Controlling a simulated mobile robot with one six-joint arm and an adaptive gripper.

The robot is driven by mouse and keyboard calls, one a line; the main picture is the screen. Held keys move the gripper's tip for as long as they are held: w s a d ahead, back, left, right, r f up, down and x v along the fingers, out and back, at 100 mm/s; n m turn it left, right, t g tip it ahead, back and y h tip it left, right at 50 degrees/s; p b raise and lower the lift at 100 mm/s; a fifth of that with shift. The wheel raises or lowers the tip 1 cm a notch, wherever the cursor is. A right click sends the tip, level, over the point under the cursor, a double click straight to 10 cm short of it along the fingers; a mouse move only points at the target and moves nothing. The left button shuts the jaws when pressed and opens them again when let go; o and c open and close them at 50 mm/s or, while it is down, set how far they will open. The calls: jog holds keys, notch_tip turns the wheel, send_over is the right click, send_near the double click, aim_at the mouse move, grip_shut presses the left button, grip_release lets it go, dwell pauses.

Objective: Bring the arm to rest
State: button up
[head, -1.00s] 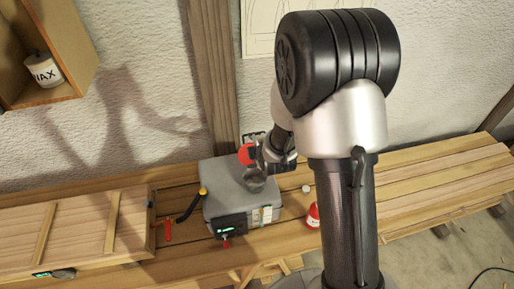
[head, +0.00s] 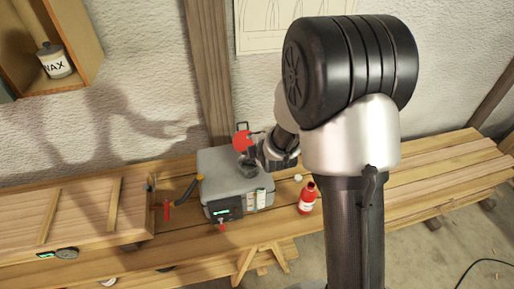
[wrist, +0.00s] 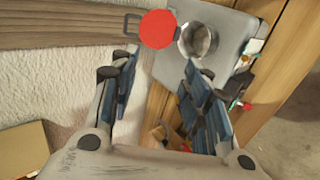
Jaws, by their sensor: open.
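My arm rises in front of the bench in the head view. My gripper (head: 258,160) is beside the top of a grey box (head: 222,176) and partly hidden by my own wrist. In the wrist view my gripper (wrist: 163,68) has its two fingers apart, with nothing between them. Beyond the fingertips the grey box (wrist: 228,38) shows a round metal-rimmed opening (wrist: 198,40) and a red disc (wrist: 157,29) beside it. The red disc (head: 242,141) also shows in the head view. I cannot tell whether the fingers touch the box.
A long wooden box (head: 85,215) lies at the left of the bench (head: 440,175). A wax can (head: 55,62) stands in the wall shelf. The bench at right is clear.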

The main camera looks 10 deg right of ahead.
jog(key=s+f+m+g+b, duration=0.1)
jog(key=s+m+g+b, duration=0.1)
jog(key=s+m+b, duration=0.7)
jog(key=s+a+f+m+g+b, duration=0.1)
jog(key=s+m+b, duration=0.8)
jog(key=s, duration=1.5)
jog(key=f+g+b, duration=0.1)
jog(key=g+b, duration=0.1)
jog(key=b, duration=0.1)
jog(key=shift+s+f+b, duration=0.3)
jog(key=shift+s+b, duration=0.05)
